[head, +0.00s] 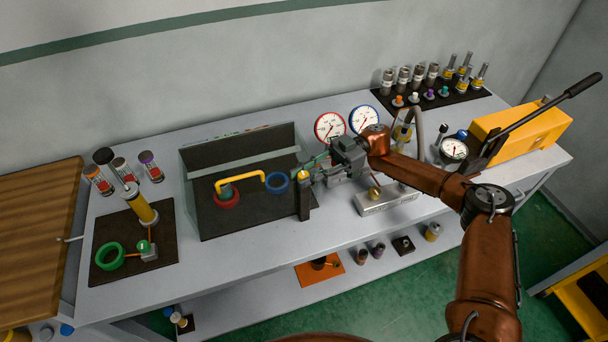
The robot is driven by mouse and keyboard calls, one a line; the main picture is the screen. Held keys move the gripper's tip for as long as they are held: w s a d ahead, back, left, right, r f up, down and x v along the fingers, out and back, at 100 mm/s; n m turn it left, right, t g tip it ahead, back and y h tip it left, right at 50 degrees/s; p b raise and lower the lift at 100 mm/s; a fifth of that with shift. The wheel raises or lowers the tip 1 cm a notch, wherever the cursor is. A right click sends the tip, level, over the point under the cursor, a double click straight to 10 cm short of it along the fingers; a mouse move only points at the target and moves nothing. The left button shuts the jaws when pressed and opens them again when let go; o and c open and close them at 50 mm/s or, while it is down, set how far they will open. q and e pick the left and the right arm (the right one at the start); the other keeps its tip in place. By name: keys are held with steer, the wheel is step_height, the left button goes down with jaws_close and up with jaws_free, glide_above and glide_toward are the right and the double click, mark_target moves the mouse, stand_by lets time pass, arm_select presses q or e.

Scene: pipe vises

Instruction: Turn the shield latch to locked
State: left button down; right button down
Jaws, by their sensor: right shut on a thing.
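A clear shield (240,150) stands around a dark mat on the workbench, left of the middle. A dark upright post (304,205) stands at its right front corner. A small yellow latch handle (304,175) shows at the top of this post. My right gripper (311,172) reaches in from the right and is shut at the yellow handle. Its fingers partly cover the latch, so its exact angle is hard to tell. My left gripper is not in view.
Inside the shield are a yellow bent pipe (240,180), a red ring (227,200) and a blue ring (277,182). Two gauges (330,126) stand behind my right gripper. A silver block (385,202) sits below my forearm. A yellow press (520,130) stands at the right.

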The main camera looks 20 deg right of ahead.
mark_target(308, 173)
steer(key=c, duration=1.7)
jaws_free()
steer(key=shift+a, duration=0.1)
steer(key=shift+o, duration=0.2)
steer(key=v, duration=0.7)
steer(key=shift+d, duration=0.3)
